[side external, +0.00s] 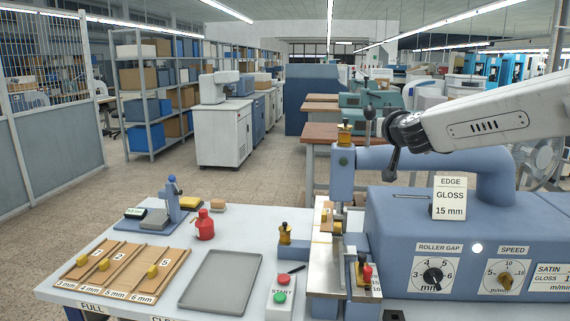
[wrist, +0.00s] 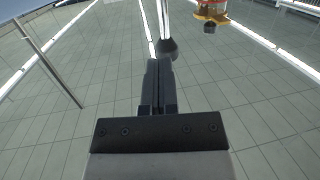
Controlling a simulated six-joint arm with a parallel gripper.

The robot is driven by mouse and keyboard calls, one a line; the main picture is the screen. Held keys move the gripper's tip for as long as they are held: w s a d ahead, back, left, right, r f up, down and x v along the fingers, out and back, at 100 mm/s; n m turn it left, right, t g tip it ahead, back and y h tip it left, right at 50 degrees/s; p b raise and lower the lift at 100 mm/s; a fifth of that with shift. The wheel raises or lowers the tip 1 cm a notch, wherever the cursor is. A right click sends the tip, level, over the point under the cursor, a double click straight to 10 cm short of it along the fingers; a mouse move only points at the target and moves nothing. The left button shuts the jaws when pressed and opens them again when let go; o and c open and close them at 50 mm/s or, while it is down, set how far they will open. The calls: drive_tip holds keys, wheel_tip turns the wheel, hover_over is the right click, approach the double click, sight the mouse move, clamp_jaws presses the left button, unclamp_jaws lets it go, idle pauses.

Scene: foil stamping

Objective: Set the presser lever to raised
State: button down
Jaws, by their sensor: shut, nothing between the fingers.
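The presser lever (side external: 368,128) stands about upright beside the top of the blue press head (side external: 343,180), its dark ball knob uppermost. My gripper (side external: 387,117) is just right of the knob in the side external view, pointing left at about knob height. In the wrist view the knob (wrist: 168,47) on its pale rod lies just beyond the tips of my gripper (wrist: 158,62). The fingers are shut together and hold nothing. I cannot tell whether they touch the knob.
A brass-coloured knob (side external: 344,133) tops the press head, left of the lever. The blue machine body (side external: 390,225) with an upright label card (side external: 450,199) lies below my arm. A grey tray (side external: 220,280) and wooden rack (side external: 122,272) sit left on the table.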

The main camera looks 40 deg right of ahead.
sight(368, 131)
drive_tip(key=s+d+f+m+h, duration=0.2)
drive_tip(key=s+d+f+h, duration=0.1)
drive_tip(key=s+d+h, duration=0.15)
drive_tip(key=s+a+f+n+t+y, duration=0.2)
drive_tip(key=s+a+n+t+y, duration=0.2)
drive_tip(key=t, duration=0.6)
drive_tip(key=shift+a+f+t+y, duration=0.15)
drive_tip(key=shift+a+t+y, duration=0.2)
drive_tip(key=shift+a, duration=0.6)
drive_tip(key=shift+w, duration=0.1)
drive_tip(key=w+f+x, duration=0.1)
drive_tip(key=f+x, duration=0.1)
drive_tip(key=x, duration=1.1)
drive_tip(key=shift+w+d, duration=0.2)
drive_tip(key=shift+w, duration=0.1)
drive_tip(key=shift+f, duration=0.1)
